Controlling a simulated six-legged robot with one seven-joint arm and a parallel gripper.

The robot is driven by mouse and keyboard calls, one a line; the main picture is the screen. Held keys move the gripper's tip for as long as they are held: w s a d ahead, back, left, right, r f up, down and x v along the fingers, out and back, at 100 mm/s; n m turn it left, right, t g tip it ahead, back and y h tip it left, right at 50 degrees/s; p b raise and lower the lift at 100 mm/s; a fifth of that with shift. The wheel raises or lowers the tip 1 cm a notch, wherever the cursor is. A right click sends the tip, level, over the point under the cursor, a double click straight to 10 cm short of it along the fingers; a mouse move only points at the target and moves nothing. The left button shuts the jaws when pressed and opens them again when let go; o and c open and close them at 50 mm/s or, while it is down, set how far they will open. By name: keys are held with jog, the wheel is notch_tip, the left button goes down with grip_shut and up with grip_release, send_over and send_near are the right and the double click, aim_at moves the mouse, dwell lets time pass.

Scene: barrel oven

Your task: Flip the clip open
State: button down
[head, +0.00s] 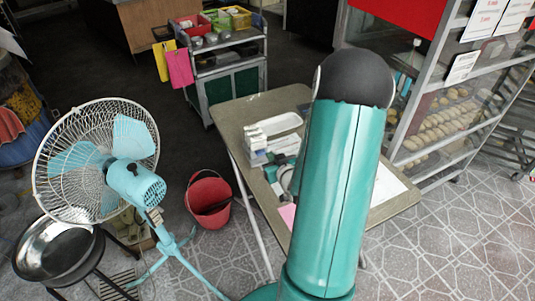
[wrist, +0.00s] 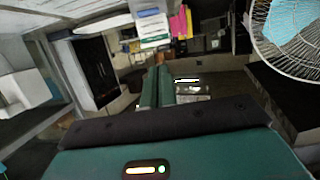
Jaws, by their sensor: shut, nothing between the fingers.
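I cannot make out the clip in either view. My gripper (wrist: 157,72) shows in the wrist view as two dark green fingers side by side, shut with nothing between them. They point away from the camera, past the dark green hand housing that fills the bottom of the view. A small bright white strip and a dark grey patch lie just right of the fingers, too small to name. In the head view my raised teal arm hides the gripper and part of the table.
A table (head: 243,113) holds a white tray (head: 275,124), small boxes and papers. A blue fan (head: 135,185), red bucket (head: 209,200) and metal pan (head: 55,250) stand left. A bread rack (head: 450,125) stands right. The tiled floor at front right is clear.

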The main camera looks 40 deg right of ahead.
send_over(261, 155)
jog(key=s, duration=0.3)
jog(key=shift+f, duration=1.5)
jog(key=shift+w+a+f, duration=0.1)
jog(key=shift+w+f, duration=0.15)
jog(key=shift+f, duration=0.35)
jog(key=shift+w+f, duration=0.2)
jog(key=shift+f, duration=1.25)
